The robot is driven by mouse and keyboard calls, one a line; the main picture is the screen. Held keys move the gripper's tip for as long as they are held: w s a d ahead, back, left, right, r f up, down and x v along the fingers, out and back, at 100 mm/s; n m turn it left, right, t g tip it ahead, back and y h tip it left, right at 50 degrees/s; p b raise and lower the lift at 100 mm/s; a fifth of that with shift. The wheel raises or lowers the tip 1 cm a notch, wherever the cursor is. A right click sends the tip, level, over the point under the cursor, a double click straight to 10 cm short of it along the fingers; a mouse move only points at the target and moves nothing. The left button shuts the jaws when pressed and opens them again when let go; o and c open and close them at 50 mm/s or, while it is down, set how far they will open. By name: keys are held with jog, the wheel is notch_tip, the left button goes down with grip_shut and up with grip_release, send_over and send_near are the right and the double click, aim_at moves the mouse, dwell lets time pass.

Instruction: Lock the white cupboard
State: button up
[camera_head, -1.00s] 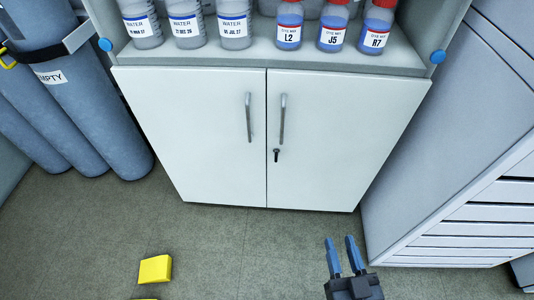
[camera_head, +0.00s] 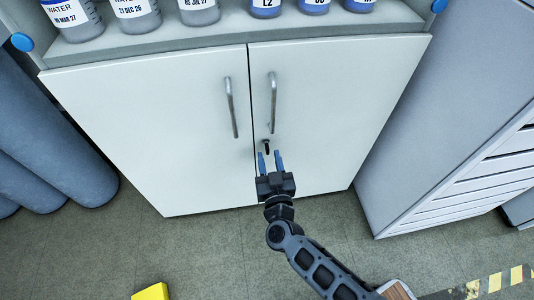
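The white cupboard (camera_head: 165,130) stands ahead with both doors shut. Each door has a vertical metal bar handle, the left handle (camera_head: 231,107) and the right handle (camera_head: 272,102). A small dark key (camera_head: 266,147) sits in the lock on the right door, below the right handle. My gripper (camera_head: 270,161) is just below the key in the picture, its two blue fingers apart and pointing up toward it. Nothing shows between the fingers. I cannot tell how far the fingertips are from the door.
Labelled bottles (camera_head: 200,10) stand on the shelf (camera_head: 230,30) above the doors. Blue-grey cylinders (camera_head: 50,165) stand at left, a grey drawer unit (camera_head: 440,130) at right. A yellow block (camera_head: 151,292) lies on the floor. Striped tape (camera_head: 490,285) marks the floor at lower right.

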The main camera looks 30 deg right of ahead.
aim_at(267, 148)
jog(key=shift+x, duration=1.35)
jog(key=shift+c, duration=0.4)
grip_shut()
